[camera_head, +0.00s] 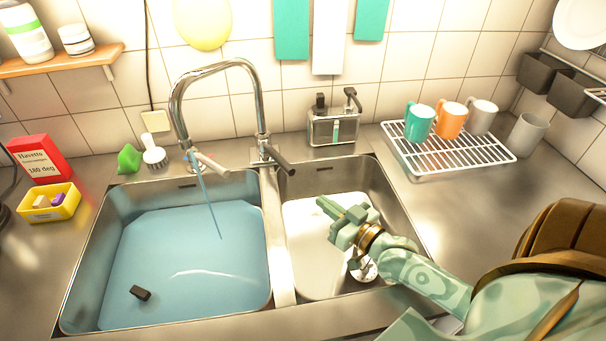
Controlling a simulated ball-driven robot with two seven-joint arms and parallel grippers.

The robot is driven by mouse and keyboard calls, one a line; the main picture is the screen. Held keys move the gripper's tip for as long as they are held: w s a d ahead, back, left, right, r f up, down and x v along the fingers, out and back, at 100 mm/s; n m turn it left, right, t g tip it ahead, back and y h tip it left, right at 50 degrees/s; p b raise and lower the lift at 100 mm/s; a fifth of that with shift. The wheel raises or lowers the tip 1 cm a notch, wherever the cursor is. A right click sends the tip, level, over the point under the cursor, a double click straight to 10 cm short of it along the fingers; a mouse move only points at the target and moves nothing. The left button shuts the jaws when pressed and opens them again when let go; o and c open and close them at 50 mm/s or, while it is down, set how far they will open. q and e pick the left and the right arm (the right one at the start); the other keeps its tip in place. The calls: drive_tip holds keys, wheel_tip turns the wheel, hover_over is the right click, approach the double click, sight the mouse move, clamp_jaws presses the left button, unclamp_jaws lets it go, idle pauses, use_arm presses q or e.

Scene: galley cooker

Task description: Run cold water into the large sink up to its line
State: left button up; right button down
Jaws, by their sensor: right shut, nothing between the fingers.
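The large sink (85,262) is on the left and holds blue-tinted water (185,250). I cannot make out a fill line on its walls. The chrome tap (216,66) arches over it, and a thin blue stream (207,200) falls from the spout into the water. A pale lever (211,164) shows by the spout and a dark lever (278,159) at the tap's right foot. My right gripper (324,205) is shut and empty above the small sink (385,195), apart from the tap and levers. My left gripper is not in view.
A small black object (140,293) shows in the large sink. A soap dispenser (334,127) stands behind the small sink. A white rack (460,150) with mugs is at right. A yellow tray (50,205) and red box (39,158) stand at left.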

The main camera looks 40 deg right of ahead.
sight(276, 158)
drive_tip(key=w+d+m+y+b, duration=0.2)
drive_tip(key=d+m, duration=0.5)
drive_tip(key=m, duration=1.1)
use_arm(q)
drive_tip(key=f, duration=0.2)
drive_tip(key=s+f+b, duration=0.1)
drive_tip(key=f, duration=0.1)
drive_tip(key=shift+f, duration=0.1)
use_arm(e)
drive_tip(key=w+a+r, duration=0.2)
drive_tip(key=w+a, duration=0.4)
drive_tip(key=w, duration=0.4)
drive_tip(key=shift+w+t+h, duration=0.3)
drive_tip(key=shift+h, duration=0.1)
